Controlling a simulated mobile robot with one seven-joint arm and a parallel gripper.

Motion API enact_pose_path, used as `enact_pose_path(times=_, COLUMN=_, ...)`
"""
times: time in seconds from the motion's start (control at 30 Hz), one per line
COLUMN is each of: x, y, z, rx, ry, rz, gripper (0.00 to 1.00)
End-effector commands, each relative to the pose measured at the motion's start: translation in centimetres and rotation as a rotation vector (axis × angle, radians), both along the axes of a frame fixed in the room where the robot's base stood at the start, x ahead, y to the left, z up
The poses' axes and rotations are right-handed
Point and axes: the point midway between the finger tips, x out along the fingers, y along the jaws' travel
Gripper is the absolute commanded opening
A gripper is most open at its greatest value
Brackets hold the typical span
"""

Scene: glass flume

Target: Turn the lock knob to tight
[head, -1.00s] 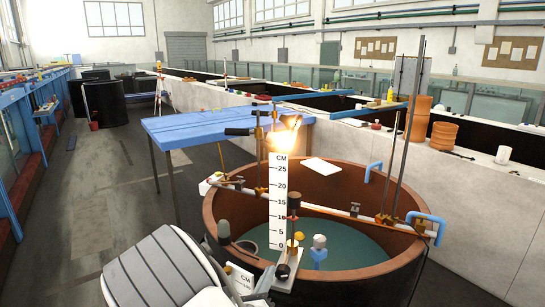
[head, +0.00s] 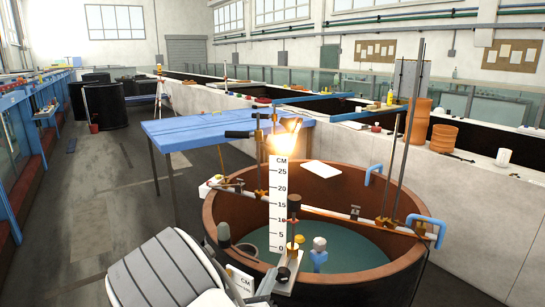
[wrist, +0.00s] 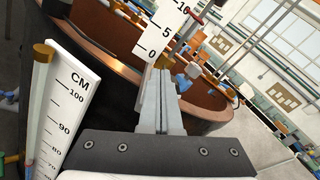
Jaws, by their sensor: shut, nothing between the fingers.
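A white CM scale (head: 280,205) stands upright at the near rim of the round brown tank (head: 222,232). A yellow knob (head: 298,240) and a dark upright cylinder (head: 294,206) are just right of the scale. I cannot tell for sure which is the lock knob. Any contact cannot be made out.
A second CM scale (wrist: 72,95) stands close at the left in the wrist view. A bar (head: 330,214) with rods crosses the tank. A bright lamp (head: 285,137) glows above the scale.

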Motion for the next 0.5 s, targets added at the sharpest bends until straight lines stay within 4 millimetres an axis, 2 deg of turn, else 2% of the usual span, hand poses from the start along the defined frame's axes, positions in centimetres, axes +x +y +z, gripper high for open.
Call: enact_pose_path(times=0.5, x=-0.18, y=-0.5, z=0.12, rx=-0.002, ry=0.007, rz=-0.004, gripper=0.0)
